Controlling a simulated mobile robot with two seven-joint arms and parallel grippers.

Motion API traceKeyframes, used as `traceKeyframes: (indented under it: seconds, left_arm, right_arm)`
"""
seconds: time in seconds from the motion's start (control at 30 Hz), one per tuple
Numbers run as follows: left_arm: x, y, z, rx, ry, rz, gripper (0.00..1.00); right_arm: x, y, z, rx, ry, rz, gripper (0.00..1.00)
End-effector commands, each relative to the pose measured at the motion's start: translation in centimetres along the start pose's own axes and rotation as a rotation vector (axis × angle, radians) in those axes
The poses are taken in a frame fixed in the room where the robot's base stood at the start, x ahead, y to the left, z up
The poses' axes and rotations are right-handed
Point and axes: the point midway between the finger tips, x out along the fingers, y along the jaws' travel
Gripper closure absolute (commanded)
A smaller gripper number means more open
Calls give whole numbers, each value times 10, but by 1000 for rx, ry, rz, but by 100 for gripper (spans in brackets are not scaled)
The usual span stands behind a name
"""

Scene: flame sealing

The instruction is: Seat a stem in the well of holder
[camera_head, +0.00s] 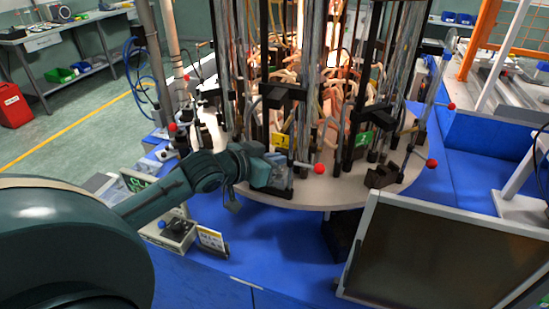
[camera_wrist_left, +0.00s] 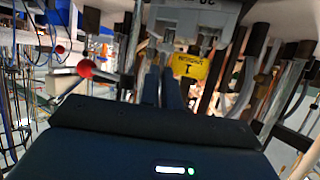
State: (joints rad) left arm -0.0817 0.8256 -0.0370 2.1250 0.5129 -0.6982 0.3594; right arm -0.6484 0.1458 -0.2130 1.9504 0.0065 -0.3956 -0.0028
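My left gripper (camera_head: 283,174) reaches in from the left, over the near edge of a round pale table (camera_head: 330,196). In the left wrist view its two fingers (camera_wrist_left: 162,86) are close together, pointing into the rack; whether anything thin is between them I cannot tell. Thin upright stems or rods (camera_head: 313,70) stand in several dark mounts on the table. A black block (camera_head: 381,176) that may be a holder sits near the front right edge. Its well is too small to make out. A yellow tag (camera_head: 281,140) is just behind the gripper; it also shows in the wrist view (camera_wrist_left: 188,70). My right gripper is not seen.
A red ball knob (camera_head: 320,169) on a lever is close beside the left gripper; more red knobs (camera_head: 431,163) stand at the right. A dark monitor (camera_head: 445,255) fills the front right. The blue bench top (camera_head: 285,250) is clear below the gripper.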

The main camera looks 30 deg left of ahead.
Motion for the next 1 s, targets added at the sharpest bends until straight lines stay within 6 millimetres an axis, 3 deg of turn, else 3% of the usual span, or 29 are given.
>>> traceKeyframes:
  seconds: [1.0]
  left_arm:
    - [4, 0, 11, 0, 0, 1, 100]
  right_arm:
    - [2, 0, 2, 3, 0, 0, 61]
